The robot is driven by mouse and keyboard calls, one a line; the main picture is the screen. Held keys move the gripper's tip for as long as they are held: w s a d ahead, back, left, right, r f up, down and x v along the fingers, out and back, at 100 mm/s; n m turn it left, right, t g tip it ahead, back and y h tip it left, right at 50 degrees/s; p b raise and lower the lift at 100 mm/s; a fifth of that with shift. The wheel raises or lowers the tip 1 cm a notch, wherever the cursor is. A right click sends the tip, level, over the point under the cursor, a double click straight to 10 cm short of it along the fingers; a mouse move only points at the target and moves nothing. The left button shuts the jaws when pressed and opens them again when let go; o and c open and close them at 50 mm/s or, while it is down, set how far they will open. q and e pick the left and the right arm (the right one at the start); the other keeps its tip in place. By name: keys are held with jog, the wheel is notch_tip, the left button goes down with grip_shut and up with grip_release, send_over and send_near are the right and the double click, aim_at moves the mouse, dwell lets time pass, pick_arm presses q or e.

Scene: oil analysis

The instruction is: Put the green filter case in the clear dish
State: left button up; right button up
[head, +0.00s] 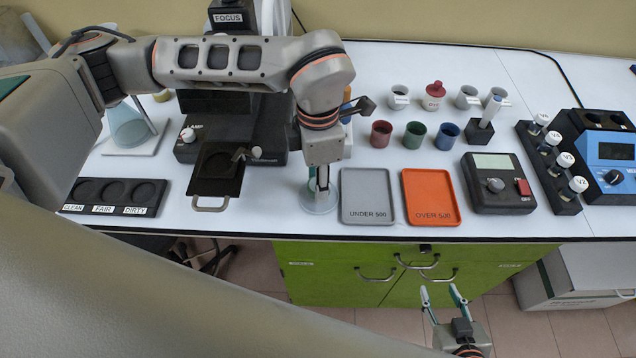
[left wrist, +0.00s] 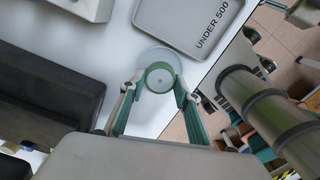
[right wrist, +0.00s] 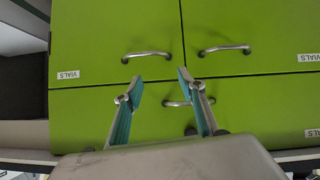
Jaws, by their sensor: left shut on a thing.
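My left gripper (head: 320,182) points down at the table's front, left of the grey tray, shut on the round green filter case. In the left wrist view the green filter case (left wrist: 160,78) sits between the fingertips (left wrist: 160,86), with a pale disc inside its green rim. The clear dish (head: 318,204) is directly below it; its edge shows around the case in the left wrist view (left wrist: 148,58). I cannot tell whether the case touches the dish floor. My right gripper (head: 440,290) is open and empty before the green cabinet; its spread fingers show in the right wrist view (right wrist: 160,83).
The grey "UNDER 500" tray (head: 368,196) and orange "OVER 500" tray (head: 432,197) lie right of the dish. A black instrument (head: 232,140) with a handled plate stands left. Red, green and blue cups (head: 414,135) and a scale (head: 499,183) are farther right.

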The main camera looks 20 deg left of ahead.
pick_arm(q)
notch_tip(320, 180, down, 2)
jog(key=shift+f, duration=0.1)
jog(key=shift+f, duration=0.15)
jog(key=o, duration=0.9)
jog(key=shift+o, duration=0.2)
